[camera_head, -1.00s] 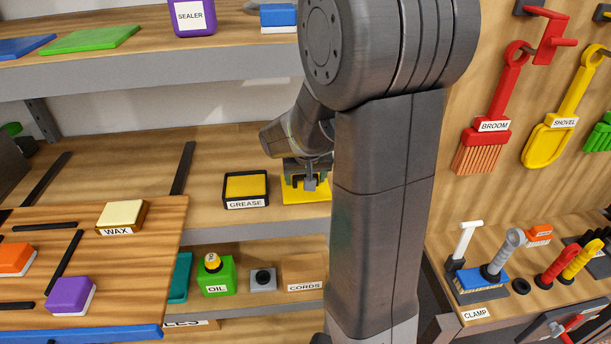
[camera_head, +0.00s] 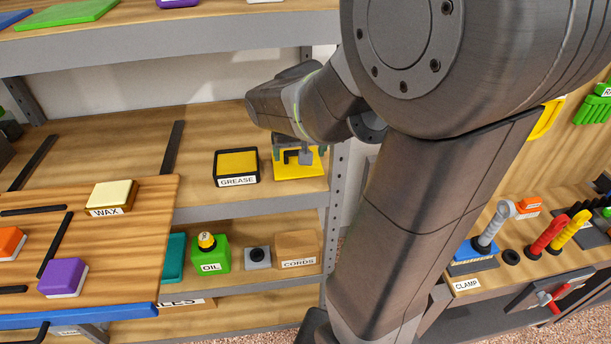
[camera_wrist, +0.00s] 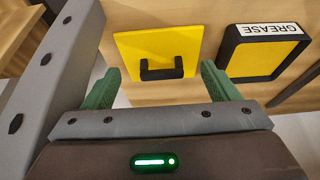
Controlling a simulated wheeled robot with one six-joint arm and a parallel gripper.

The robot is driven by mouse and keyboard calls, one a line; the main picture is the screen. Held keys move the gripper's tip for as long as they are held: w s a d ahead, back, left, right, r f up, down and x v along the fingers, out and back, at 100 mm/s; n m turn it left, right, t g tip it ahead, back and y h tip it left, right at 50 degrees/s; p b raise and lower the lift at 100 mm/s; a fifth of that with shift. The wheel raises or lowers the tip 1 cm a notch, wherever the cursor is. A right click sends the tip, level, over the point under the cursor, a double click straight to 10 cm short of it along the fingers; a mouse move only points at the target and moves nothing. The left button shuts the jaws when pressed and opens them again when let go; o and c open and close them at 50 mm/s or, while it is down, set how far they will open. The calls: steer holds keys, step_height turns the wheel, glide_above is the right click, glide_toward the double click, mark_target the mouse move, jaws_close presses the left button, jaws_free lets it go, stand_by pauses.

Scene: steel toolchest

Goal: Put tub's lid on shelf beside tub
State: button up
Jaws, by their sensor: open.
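The tub (camera_head: 237,167) is a black square box labelled GREASE, standing on the middle shelf; in the wrist view the tub (camera_wrist: 264,57) is at upper right, with yellow showing inside its black rim. The lid (camera_head: 286,172) is a flat yellow square lying on the shelf just right of the tub, with a small gap between them. The lid (camera_wrist: 142,46) shows whole in the wrist view, with a black bar handle (camera_wrist: 162,71). My gripper (camera_head: 304,154) is open and empty at the lid. Its green fingers (camera_wrist: 161,72) stand either side of the handle, apart from it.
The shelf's right end and grey upright (camera_head: 335,195) are close beside the lid. Below are an oil can (camera_head: 211,258) and a cords box (camera_head: 298,253). A wooden board with a wax block (camera_head: 111,196) is at left.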

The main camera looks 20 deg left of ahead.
steer(key=s+d+b, duration=0.1)
steer(key=s+d, duration=0.3)
steer(key=s, duration=0.3)
steer(key=shift+d, duration=0.15)
stand_by(1.3)
